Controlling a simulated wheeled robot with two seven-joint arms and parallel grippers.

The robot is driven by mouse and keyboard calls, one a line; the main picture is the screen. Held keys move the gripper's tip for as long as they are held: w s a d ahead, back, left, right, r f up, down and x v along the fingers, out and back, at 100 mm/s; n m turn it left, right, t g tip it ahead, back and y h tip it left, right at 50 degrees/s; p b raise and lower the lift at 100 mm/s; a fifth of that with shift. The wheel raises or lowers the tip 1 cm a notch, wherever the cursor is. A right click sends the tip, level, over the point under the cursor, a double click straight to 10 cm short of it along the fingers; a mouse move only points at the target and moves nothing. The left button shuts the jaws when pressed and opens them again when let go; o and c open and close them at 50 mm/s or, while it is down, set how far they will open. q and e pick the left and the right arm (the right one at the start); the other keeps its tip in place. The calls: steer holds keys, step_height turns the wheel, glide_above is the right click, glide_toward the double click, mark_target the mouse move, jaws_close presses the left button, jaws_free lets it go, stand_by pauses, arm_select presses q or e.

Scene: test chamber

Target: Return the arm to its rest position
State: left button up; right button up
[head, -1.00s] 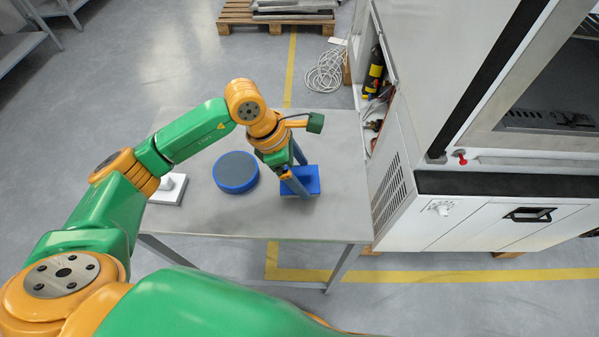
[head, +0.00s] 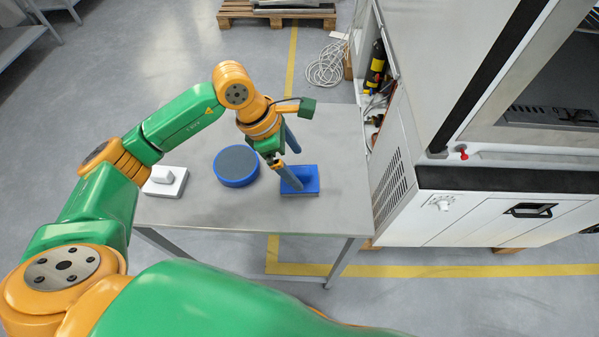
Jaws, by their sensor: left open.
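My left arm reaches in from the left over the metal table. My left gripper (head: 297,168) is open, its two blue-grey fingers spread and pointing down. It is above and slightly left of a blue rectangular block (head: 311,181) on the table. One finger covers part of the block in the picture; whether it touches the block I cannot tell. Nothing shows between the fingers. My right gripper is not in view.
The grey table (head: 215,208) also holds a round blue disc with a dark top (head: 236,165) and a white block with a knob (head: 166,182). A large white machine (head: 470,215) stands close at the table's right. A coiled cable (head: 325,66) lies on the floor behind.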

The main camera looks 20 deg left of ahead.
arm_select(q)
steer(key=v, duration=0.2)
steer(key=shift+a+r, duration=0.1)
steer(key=shift+r, duration=0.25)
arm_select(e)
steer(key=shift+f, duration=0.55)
